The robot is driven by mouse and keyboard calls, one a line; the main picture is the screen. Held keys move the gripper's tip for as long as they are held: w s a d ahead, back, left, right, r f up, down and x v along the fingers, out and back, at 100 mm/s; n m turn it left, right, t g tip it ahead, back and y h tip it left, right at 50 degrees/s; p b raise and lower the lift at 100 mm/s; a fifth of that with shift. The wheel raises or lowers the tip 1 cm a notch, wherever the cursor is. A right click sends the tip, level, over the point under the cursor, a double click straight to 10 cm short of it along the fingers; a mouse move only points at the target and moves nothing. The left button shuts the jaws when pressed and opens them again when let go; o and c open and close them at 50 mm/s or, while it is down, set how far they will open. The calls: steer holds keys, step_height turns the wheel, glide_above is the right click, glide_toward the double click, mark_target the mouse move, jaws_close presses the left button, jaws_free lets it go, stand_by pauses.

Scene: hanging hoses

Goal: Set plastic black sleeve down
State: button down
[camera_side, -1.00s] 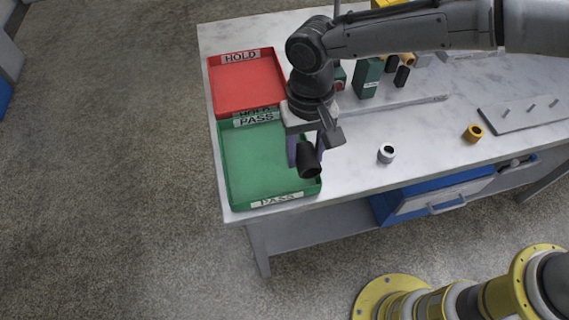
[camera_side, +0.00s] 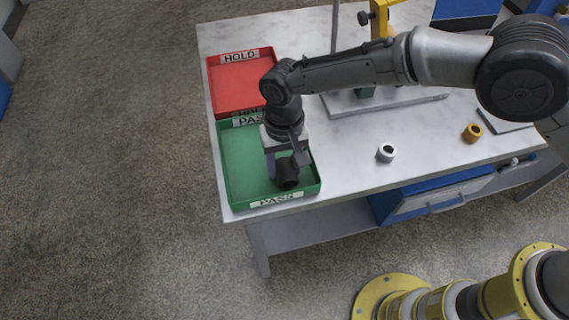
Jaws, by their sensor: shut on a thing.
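The black plastic sleeve (camera_side: 288,174) is in my gripper (camera_side: 279,172), which is shut on it. Both are over the right part of the green tray (camera_side: 226,178) marked PASS, low and close to its floor. I cannot tell whether the sleeve touches the tray floor. My gripper points down, and the sleeve shows its round end toward the camera. My fingers hide part of the sleeve's left side.
A red tray (camera_side: 232,87) marked HOLD adjoins the green tray behind it. A white ring (camera_side: 386,153) and an orange ring (camera_side: 473,133) stand on the table to the right. A grey fixture plate (camera_side: 420,96) lies at the back. The green tray's left part is clear.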

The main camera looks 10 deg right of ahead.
mark_target(284, 160)
steer(key=shift+f, duration=0.1)
steer(key=shift+c, duration=1.7)
jaws_free()
step_height(284, 160, up, 12)
steer(key=shift+w, duration=0.35)
